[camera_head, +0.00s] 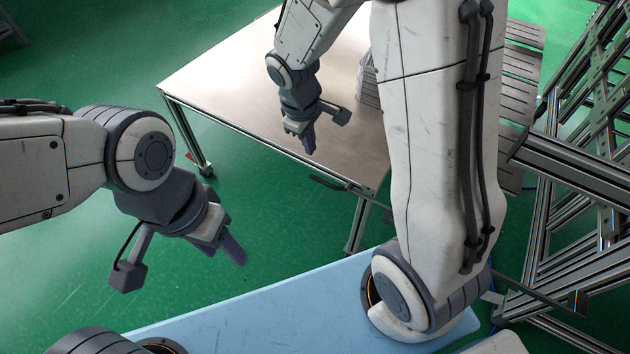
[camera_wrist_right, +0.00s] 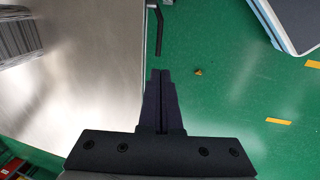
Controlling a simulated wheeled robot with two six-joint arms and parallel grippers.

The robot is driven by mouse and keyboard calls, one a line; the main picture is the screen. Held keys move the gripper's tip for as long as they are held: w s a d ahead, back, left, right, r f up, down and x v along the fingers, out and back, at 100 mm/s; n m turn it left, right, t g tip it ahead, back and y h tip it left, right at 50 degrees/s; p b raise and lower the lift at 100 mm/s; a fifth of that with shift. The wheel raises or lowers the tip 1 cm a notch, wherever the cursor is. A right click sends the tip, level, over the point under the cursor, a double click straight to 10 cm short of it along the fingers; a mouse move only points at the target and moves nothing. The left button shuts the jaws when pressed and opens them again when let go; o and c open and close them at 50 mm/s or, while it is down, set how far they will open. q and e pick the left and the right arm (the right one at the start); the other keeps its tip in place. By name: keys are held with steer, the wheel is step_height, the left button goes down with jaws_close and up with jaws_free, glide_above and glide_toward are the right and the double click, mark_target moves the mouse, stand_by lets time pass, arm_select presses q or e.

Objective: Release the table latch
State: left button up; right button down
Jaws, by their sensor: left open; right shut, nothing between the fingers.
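The table (camera_head: 240,85) has a pale metal top and a metal frame on legs. A dark bent lever, seemingly the latch (camera_head: 328,184), sticks out at the table's near edge. It also shows in the right wrist view (camera_wrist_right: 158,32), just beyond the fingertips and beside the table edge. My right gripper (camera_head: 307,143) is shut and empty, above the tabletop near that edge. In its wrist view the fingers (camera_wrist_right: 160,74) point toward the lever, with a gap between. My left gripper (camera_head: 238,253) is open and empty, left of the table's near leg over the floor.
A ribbed grey stack (camera_head: 368,82) stands on the table, partly hidden by my right arm; it shows in the wrist view (camera_wrist_right: 18,40). An aluminium profile frame (camera_head: 580,170) stands at the right. Green floor (camera_head: 75,210) lies open at the left.

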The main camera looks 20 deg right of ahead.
mark_target(318, 179)
steer(key=shift+w+d+f, duration=0.15)
steer(key=shift+f, duration=0.05)
steer(key=shift+f, duration=0.1)
steer(key=f+b, duration=0.2)
steer(key=f, duration=0.2)
steer(key=w+d+f+b, duration=0.1)
steer(key=f+b, duration=0.1)
steer(key=f, duration=0.3)
steer(key=d+f+b, duration=0.1)
steer(key=f+b, duration=0.1)
steer(key=f, duration=0.2)
steer(key=shift+w+f, duration=0.3)
steer(key=shift+f, duration=0.1)
